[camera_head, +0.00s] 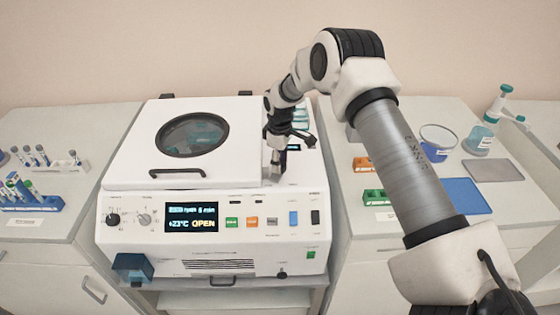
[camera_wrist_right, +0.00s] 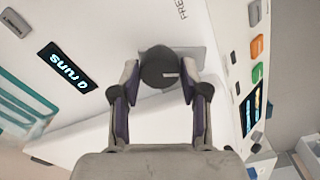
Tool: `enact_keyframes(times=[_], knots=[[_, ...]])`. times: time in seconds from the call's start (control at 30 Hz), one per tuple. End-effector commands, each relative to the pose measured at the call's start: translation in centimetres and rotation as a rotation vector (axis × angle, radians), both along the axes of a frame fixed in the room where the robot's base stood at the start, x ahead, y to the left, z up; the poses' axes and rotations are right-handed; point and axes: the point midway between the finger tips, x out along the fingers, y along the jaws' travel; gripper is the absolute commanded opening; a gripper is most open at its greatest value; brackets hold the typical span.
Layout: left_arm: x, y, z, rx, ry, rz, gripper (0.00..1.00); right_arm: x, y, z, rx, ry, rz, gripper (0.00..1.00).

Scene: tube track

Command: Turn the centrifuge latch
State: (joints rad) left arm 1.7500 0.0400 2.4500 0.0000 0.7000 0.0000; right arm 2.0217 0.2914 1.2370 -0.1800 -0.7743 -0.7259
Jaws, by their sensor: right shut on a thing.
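The white centrifuge (camera_head: 120,203) stands in the middle of the head view with its lid (camera_head: 137,150) lowered. Its front display (camera_head: 191,217) reads OPEN. The latch (camera_wrist_right: 158,66) is a dark round knob with a pale mark on its face, at the top right of the machine. My right gripper (camera_head: 275,162) reaches down onto it; in the right wrist view the two fingers stand on either side of the knob and grip it. In the head view the gripper mostly hides the latch. My left gripper is in neither view.
Tube racks (camera_head: 32,204) stand on the left bench. The right bench holds a green rack (camera_head: 375,197), an orange rack (camera_head: 362,164), a blue mat (camera_head: 463,195) and a pump bottle (camera_head: 484,133). Buttons and switches line the centrifuge front, close below the gripper.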

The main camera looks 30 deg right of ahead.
Motion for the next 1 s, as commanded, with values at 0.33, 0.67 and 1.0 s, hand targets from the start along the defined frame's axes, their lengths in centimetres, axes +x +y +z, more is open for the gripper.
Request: enact_keyframes(times=[0.33, 0.67, 1.0], knots=[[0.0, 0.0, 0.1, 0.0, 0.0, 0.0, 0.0, -0.3, 0.1, -0.36, 0.001, 0.01, -0.326, 0.1], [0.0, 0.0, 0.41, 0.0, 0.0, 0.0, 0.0, -0.32, 0.11, -0.37, 0.001, 0.01, -0.64, 0.1], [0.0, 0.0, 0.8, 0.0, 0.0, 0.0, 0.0, -0.37, 0.11, -0.42, -0.001, 0.011, -0.939, 0.1]])
